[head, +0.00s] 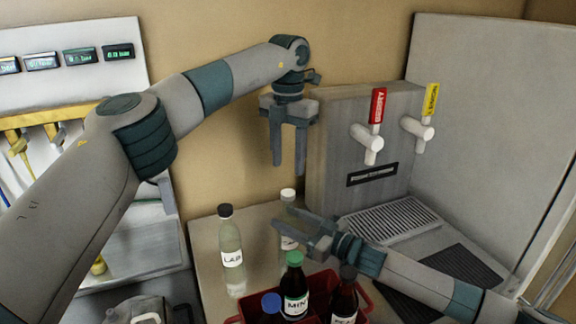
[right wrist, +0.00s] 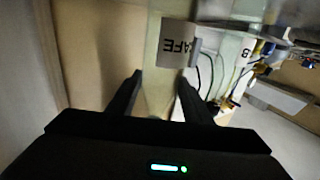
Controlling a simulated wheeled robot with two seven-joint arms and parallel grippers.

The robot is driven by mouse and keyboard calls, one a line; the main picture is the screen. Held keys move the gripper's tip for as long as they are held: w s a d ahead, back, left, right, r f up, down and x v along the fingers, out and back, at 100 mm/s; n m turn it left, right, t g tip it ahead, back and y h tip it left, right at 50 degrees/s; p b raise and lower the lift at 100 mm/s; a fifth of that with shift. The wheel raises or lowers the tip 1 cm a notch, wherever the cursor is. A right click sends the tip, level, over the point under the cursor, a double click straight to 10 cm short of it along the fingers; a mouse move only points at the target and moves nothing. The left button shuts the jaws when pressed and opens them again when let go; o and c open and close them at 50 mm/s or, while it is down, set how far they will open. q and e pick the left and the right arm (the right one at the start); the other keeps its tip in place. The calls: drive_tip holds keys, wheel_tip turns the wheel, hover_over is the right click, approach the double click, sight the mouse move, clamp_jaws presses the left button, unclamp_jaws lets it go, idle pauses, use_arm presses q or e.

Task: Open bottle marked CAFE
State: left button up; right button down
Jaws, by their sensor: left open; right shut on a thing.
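The CAFE bottle is a clear bottle with a white cap (head: 288,194) and a pale label. It stands upright on the counter behind my right gripper, which hides part of it. In the right wrist view its label (right wrist: 178,45) reads CAFE upside down. My right gripper (head: 285,221) is shut on this bottle, with a finger on each side in the right wrist view (right wrist: 160,95). My left gripper (head: 288,168) is open and empty, pointing down, and in the head view its fingertips show just above the white cap.
A LAB bottle (head: 231,255) with a black cap stands to the left. A red crate (head: 236,320) in front holds dark bottles, one with a green cap (head: 294,285). A dispenser (head: 345,150) with red and yellow tap handles and a drip grate (head: 390,222) stand at right.

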use_arm(q)
drive_tip(key=m, duration=0.8)
drive_tip(key=shift+m, duration=0.4)
drive_tip(key=m, duration=1.1)
drive_tip(key=shift+m, duration=0.4)
drive_tip(key=m, duration=0.4)
drive_tip(key=shift+m, duration=0.3)
drive_tip(key=m, duration=0.8)
